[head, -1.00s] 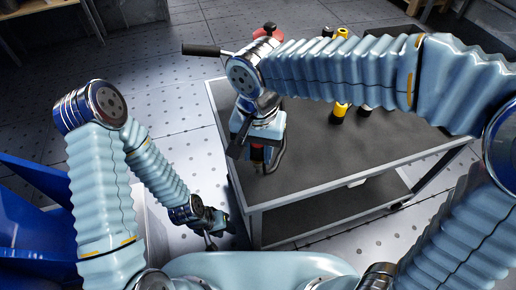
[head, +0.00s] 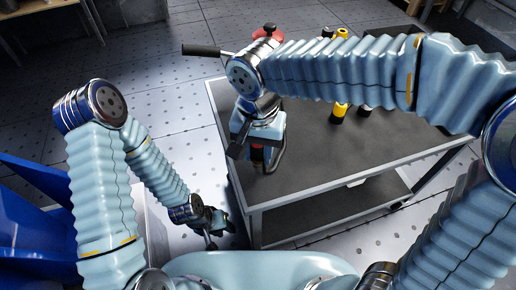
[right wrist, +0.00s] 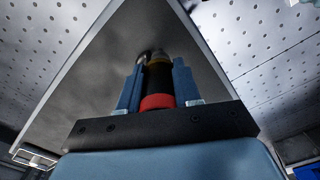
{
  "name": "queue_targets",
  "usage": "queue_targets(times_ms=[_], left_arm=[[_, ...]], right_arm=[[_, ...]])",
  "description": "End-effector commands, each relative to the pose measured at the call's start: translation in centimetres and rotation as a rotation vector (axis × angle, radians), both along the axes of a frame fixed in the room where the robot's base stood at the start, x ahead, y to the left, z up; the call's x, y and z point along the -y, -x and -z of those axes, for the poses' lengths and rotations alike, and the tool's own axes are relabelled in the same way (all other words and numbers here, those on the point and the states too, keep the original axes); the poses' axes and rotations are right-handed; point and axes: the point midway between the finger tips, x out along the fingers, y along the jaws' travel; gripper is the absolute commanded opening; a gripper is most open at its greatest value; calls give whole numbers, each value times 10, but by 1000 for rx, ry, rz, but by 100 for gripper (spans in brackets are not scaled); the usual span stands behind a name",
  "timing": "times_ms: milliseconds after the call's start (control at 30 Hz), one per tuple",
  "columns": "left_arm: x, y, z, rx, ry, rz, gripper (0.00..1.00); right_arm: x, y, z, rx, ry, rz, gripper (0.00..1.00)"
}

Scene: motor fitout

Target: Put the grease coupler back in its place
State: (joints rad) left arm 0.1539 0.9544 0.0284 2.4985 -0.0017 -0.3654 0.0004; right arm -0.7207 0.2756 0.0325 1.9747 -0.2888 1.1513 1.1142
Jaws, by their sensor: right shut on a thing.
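My right gripper (head: 258,150) hangs low over the near-left corner of the dark-topped cart (head: 330,160). In the right wrist view its two blue fingers (right wrist: 158,90) are shut on a black cylindrical piece with a red band (right wrist: 157,101) and a brass-coloured collar. I take this piece to be the grease coupler. Its far end is blurred, and I cannot tell whether it touches the cart top. In the head view the gripper hides most of it. My left gripper (head: 218,226) is low beside the cart's left edge, small and dark, its jaws unclear.
Yellow-and-black tools (head: 340,110) stand on the cart behind my right forearm. A black handle on a metal rod (head: 203,49) sticks out left past the far end, near a red part (head: 271,32). The cart's near-right top is clear, and a lower shelf (head: 330,210) shows beneath.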

Motion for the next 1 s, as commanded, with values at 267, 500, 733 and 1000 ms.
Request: queue_targets(times_ms=[267, 500, 733, 1000], left_arm=[[0, 0, 0, 0, 0, 0, 37], [0, 0, 4, 0, 0, 0, 37], [0, 0, 9, 0, 0, 0, 37], [0, 0, 14, 0, 0, 0, 37]], right_arm=[[0, 0, 1, 0, 0, 0, 0], [0, 0, 6, 0, 0, 0, 0], [0, 0, 12, 0, 0, 0, 0], [0, 0, 18, 0, 0, 0, 0]])
